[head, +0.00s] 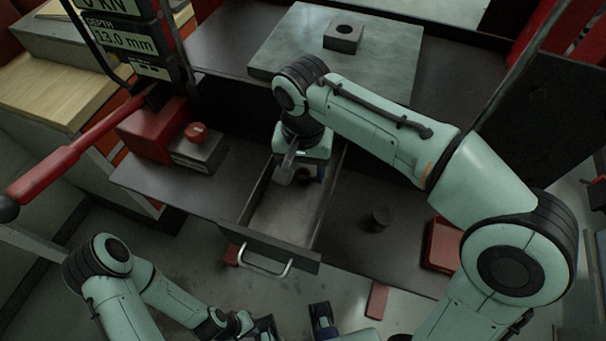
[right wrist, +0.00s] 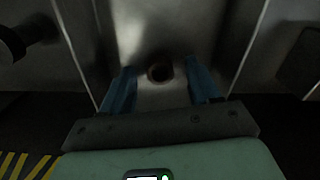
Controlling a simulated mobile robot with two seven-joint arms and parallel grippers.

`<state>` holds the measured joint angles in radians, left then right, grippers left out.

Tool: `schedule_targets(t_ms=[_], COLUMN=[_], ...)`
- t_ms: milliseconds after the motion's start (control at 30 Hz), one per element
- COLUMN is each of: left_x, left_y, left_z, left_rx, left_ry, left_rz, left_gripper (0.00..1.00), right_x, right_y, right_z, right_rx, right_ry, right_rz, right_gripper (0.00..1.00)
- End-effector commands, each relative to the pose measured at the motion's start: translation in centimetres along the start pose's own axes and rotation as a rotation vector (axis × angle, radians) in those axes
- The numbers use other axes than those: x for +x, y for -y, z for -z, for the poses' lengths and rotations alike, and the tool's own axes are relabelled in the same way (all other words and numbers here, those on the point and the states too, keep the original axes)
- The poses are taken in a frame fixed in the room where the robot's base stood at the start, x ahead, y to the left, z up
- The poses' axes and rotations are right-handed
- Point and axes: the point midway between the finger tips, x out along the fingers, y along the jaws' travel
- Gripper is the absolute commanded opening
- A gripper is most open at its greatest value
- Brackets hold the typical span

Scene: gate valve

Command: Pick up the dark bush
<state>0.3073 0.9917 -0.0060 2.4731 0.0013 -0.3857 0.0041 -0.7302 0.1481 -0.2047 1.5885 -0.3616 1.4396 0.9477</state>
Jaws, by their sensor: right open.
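A small dark, brownish round piece with a dark centre, which looks like the dark bush (right wrist: 160,72), shows in the right wrist view. It sits on the bare metal floor of the open drawer (head: 279,213). My right gripper (right wrist: 161,82) is open, its blue fingers apart on the left and right of the bush, with visible gaps. I cannot tell the height of the fingertips over it. In the head view the right gripper (head: 308,172) is over the far end of the drawer and hides the bush. My left gripper (head: 293,322) is open and empty at the bottom edge.
A dark cylinder (head: 380,218) stands on the bench right of the drawer. A red box (head: 442,246) lies further right. A grey block with a red knob (head: 197,148) is on the left. A holed block (head: 343,37) rests on the plate behind. The drawer walls flank the right gripper.

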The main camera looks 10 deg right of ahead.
Motion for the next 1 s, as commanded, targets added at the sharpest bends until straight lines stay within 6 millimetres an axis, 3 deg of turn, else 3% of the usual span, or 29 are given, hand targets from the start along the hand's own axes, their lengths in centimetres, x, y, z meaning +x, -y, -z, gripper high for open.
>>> schedule_targets(t_ms=[233,400,433,767,1000], left_x=[0.0,0.0,0.0,-0.2,-1.4], left_y=[0.0,0.0,0.0,-0.1,-0.6], left_z=[0.0,0.0,0.0,0.0,0.2], left_rx=[0.0,0.0,0.0,0.0,0.002], left_ry=[0.0,0.0,0.0,0.0,-0.005], left_rz=[0.0,0.0,0.0,0.0,-0.002], left_gripper=[0.0,0.0,0.0,0.0,0.0], right_x=[0.1,0.1,0.1,-0.5,-4.9], right_y=[0.0,0.0,0.0,0.1,0.1], right_z=[0.0,0.0,0.0,0.0,0.1], right_rx=[0.0,-0.001,-0.001,-0.001,0.0], right_ry=[0.0,0.0,0.0,-0.002,-0.003], right_rz=[0.0,0.0,0.0,0.002,0.004], right_gripper=[0.61,0.06,0.0,0.0,0.0])
